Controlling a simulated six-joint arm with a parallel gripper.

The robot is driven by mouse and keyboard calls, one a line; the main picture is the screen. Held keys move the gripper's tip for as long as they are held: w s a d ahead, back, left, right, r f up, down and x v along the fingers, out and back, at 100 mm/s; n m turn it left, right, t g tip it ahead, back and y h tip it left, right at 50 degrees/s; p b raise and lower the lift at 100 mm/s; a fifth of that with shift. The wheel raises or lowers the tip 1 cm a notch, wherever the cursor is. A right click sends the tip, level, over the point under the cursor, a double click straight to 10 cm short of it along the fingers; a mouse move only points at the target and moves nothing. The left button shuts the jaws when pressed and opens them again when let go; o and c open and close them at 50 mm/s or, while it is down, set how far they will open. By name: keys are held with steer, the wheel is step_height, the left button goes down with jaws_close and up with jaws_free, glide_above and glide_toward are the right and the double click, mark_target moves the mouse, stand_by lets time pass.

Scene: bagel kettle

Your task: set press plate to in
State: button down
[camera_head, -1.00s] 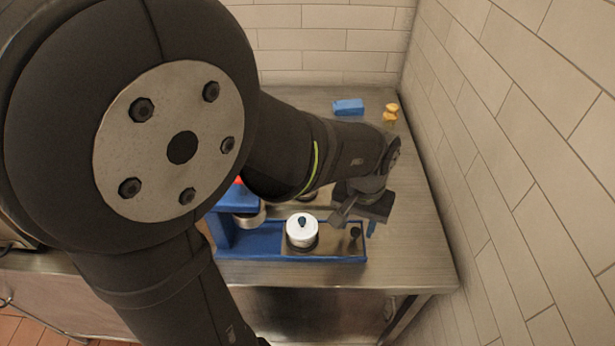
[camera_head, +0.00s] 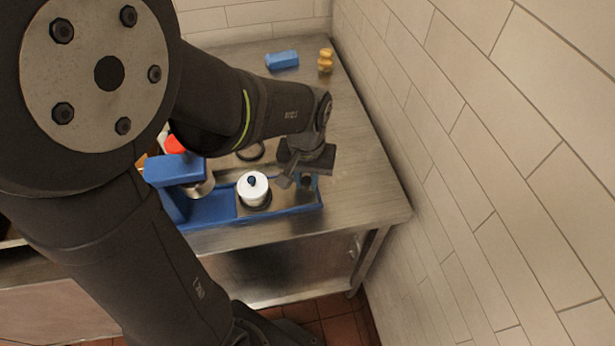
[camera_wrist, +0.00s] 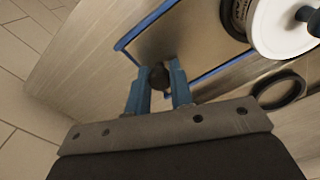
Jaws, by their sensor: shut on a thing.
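The press plate (camera_head: 284,200) is a flat steel slab on the blue press base (camera_head: 208,210); it also shows in the wrist view (camera_wrist: 185,38). A dark round knob (camera_wrist: 159,77) stands near its outer right end. A white round piece with a dark blue knob (camera_head: 252,188) sits on the plate, left of my gripper. My gripper (camera_wrist: 158,94) has its blue fingers on either side of the dark knob and is shut on it. In the head view my gripper (camera_head: 307,181) points down over the plate's right end, partly hiding it.
The blue press head (camera_head: 174,170) overhangs the left part of the base. A black ring (camera_wrist: 279,91) lies on the steel counter (camera_head: 365,190) behind the base. A blue block (camera_head: 282,60) and an orange piece (camera_head: 325,61) lie at the back. A tiled wall (camera_head: 470,160) closes the right side.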

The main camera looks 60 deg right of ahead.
mark_target(256, 181)
steer(key=w+a, duration=0.7)
steer(key=shift+w+a, duration=0.3)
steer(key=c, duration=1.3)
jaws_free()
step_height(256, 181, up, 18)
steer(key=shift+f, duration=0.25)
steer(key=shift+f, duration=0.1)
